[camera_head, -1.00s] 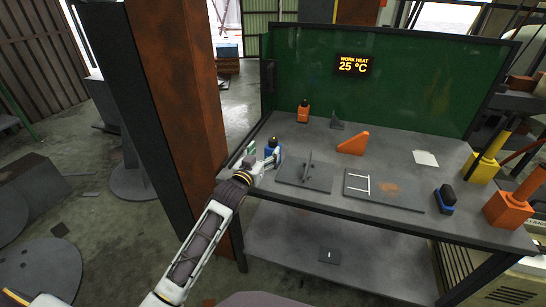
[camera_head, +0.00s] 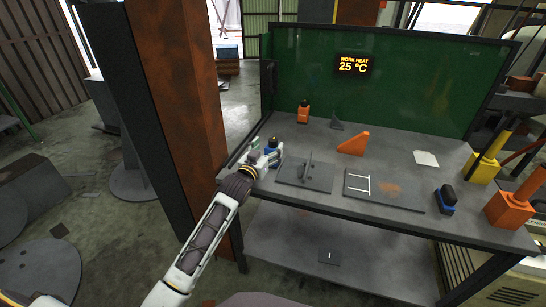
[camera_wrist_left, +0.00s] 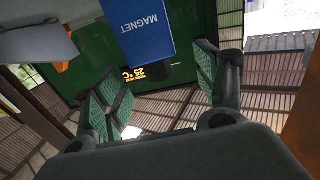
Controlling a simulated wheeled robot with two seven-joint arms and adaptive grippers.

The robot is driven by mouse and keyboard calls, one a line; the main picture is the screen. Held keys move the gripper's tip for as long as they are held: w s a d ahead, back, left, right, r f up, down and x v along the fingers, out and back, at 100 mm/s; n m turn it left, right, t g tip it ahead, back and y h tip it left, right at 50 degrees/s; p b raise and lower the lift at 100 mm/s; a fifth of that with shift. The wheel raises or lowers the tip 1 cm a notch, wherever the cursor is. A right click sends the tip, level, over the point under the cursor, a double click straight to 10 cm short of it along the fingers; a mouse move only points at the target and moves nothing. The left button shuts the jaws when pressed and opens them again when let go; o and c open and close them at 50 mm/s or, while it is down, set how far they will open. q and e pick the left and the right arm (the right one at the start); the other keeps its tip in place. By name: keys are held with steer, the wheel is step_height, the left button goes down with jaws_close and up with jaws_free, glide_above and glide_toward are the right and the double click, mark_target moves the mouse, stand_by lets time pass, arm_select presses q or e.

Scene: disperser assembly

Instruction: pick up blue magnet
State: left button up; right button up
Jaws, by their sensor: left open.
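The blue magnet (camera_head: 273,143), a blue block with a dark top, stands near the left end of the grey table. It also shows in the left wrist view as a blue box marked MAGNET (camera_wrist_left: 144,35), at the top of the picture. My left gripper (camera_head: 268,153) is at the near side of the blue magnet and partly hides it. Its fingers are open and spread to either side of the magnet, with visible gaps and no clear contact. My right gripper is not in view.
A plate with an upright fin (camera_head: 305,178) lies just right of the gripper. An orange wedge (camera_head: 353,143), an orange block with a dark top (camera_head: 303,112) and a black-and-blue block (camera_head: 445,200) stand on the table (camera_head: 400,160). A rusty column (camera_head: 178,90) rises at the left.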

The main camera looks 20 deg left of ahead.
mark_target(271, 145)
arm_select(q)
steer(key=shift+w+d+f, duration=0.1)
steer(key=shift+w+d, duration=0.05)
steer(key=shift+w, duration=0.4)
steer(key=shift+w+d, duration=0.15)
steer(key=shift+w, duration=0.35)
steer(key=shift+w+d+b, duration=0.1)
steer(key=shift+w+b, duration=0.3)
steer(key=shift+w, duration=0.6)
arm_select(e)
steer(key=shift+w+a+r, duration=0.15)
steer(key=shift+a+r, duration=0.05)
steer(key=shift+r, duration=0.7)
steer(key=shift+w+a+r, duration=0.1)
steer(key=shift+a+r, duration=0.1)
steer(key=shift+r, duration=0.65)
arm_select(q)
steer(key=c, duration=1.6)
steer(key=shift+w, duration=0.1)
